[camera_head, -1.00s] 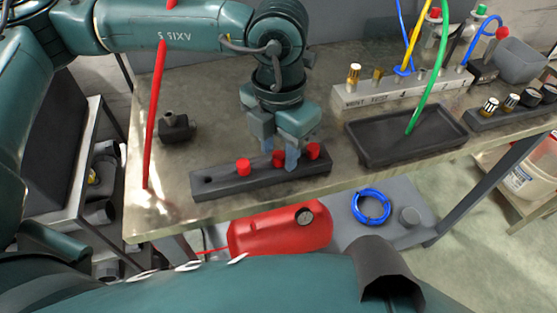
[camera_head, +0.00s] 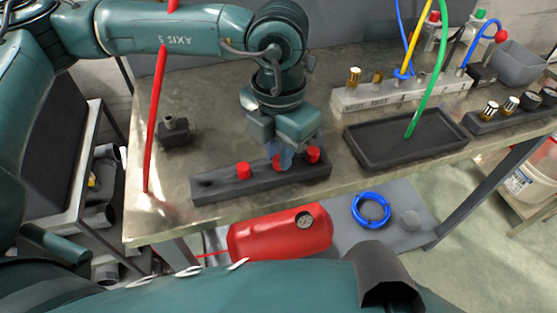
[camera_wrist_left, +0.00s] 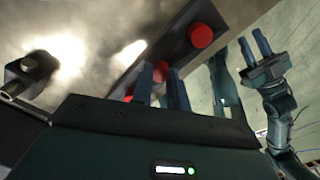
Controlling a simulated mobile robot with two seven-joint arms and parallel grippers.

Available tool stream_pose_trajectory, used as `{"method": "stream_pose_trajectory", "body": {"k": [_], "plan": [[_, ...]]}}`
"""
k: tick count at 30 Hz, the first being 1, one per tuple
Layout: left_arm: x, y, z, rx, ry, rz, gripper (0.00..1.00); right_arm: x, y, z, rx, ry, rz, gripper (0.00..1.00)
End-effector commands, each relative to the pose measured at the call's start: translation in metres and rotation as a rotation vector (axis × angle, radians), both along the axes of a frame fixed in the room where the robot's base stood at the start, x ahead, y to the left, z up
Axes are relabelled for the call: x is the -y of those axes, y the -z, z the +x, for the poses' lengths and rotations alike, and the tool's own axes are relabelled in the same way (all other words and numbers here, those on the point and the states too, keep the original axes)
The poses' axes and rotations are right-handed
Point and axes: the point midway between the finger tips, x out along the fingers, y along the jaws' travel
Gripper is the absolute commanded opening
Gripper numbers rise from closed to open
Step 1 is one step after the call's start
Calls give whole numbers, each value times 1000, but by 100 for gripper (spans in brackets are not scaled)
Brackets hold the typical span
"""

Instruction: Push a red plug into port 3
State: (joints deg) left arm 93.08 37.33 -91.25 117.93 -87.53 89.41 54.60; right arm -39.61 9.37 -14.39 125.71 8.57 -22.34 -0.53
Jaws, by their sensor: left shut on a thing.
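A dark rack (camera_head: 215,188) lies along the table's near edge with three red plugs: left (camera_head: 243,170), middle (camera_head: 276,164) and right (camera_head: 313,155). My left gripper (camera_head: 281,158) points down, shut on the middle plug, which still sits at the rack. The wrist view shows its fingers (camera_wrist_left: 161,84) either side of this red plug (camera_wrist_left: 160,71). Another red plug (camera_wrist_left: 201,36) stands beyond. My right gripper (camera_wrist_left: 254,48) shows in the wrist view, empty with fingers apart. A pale block with fittings (camera_head: 400,94) stands at the back; I cannot read which port is 3.
A dark tray (camera_head: 370,160) with the green hose's end over it lies right of the rack. A small dark fitting block (camera_head: 174,134) stands at the left, near a red lance (camera_head: 156,110). A knob panel (camera_head: 500,118) is at the right. Bare table separates tray and pale block.

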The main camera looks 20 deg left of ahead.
Motion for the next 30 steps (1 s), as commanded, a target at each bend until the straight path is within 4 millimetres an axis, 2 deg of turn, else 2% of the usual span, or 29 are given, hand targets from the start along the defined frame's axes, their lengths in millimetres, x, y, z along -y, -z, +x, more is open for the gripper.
{"method": "stream_pose_trajectory", "body": {"k": [16,30], "plan": [[0,-11,0,1,0,0,0,0,-1,0,-1,-2,-1,28],[0,-11,0,0,0,0,0,0,-2,1,2,-2,-1,28]]}}
